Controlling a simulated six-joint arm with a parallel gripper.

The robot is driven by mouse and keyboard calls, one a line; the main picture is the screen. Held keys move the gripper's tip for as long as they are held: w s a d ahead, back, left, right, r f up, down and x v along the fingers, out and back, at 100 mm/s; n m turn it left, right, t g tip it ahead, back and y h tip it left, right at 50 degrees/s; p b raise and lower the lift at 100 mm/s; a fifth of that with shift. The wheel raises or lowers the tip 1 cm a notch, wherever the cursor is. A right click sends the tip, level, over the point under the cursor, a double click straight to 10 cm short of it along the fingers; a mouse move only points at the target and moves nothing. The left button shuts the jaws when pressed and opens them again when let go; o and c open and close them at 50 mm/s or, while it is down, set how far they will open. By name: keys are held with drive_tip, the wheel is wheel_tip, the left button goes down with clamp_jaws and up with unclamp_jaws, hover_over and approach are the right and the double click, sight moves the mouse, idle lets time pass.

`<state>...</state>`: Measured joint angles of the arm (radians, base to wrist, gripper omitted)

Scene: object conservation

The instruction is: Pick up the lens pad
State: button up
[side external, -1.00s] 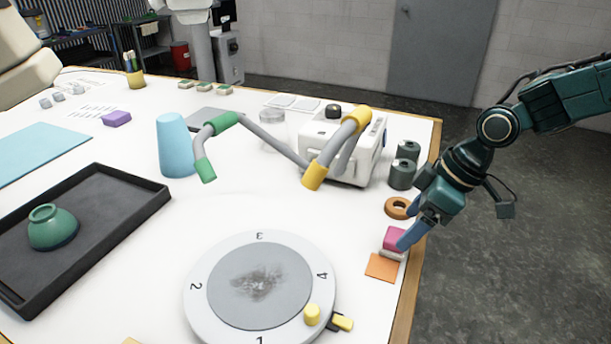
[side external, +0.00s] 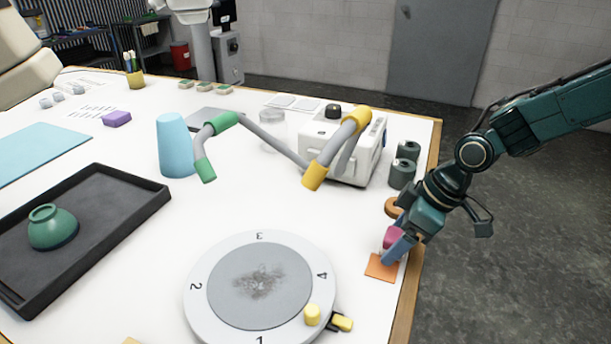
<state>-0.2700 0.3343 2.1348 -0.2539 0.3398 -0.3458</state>
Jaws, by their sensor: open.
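A flat orange square (side external: 382,267) lies on the table near its right edge. A pink block (side external: 392,236) sits just behind it, partly hidden by my gripper. I cannot tell for sure which of these is the lens pad. My gripper (side external: 396,254) is open, with its blue fingers pointing down at the far right edge of the orange square, in front of the pink block. The fingers overlap each other in this view, so I cannot tell whether they touch anything. The pale pad near the pink block is hidden behind them.
A brown ring (side external: 393,206) and two dark green rolls (side external: 402,174) stand behind my gripper. A numbered turntable (side external: 210,292) lies to the left, with yellow knobs on its near right side. A white machine (side external: 343,150) stands farther back. The table's wooden edge (side external: 408,300) is close on the right.

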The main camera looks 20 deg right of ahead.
sight(399, 235)
drive_tip(key=c, duration=1)
drive_tip(key=shift+r, duration=0.15)
drive_tip(key=shift+c, duration=0.2)
wheel_tip(399, 235, up, 20)
drive_tip(key=o, duration=0.4)
drive_tip(key=c, duration=0.3)
drive_tip(key=shift+a+f, duration=0.1)
drive_tip(key=shift+f, duration=0.1)
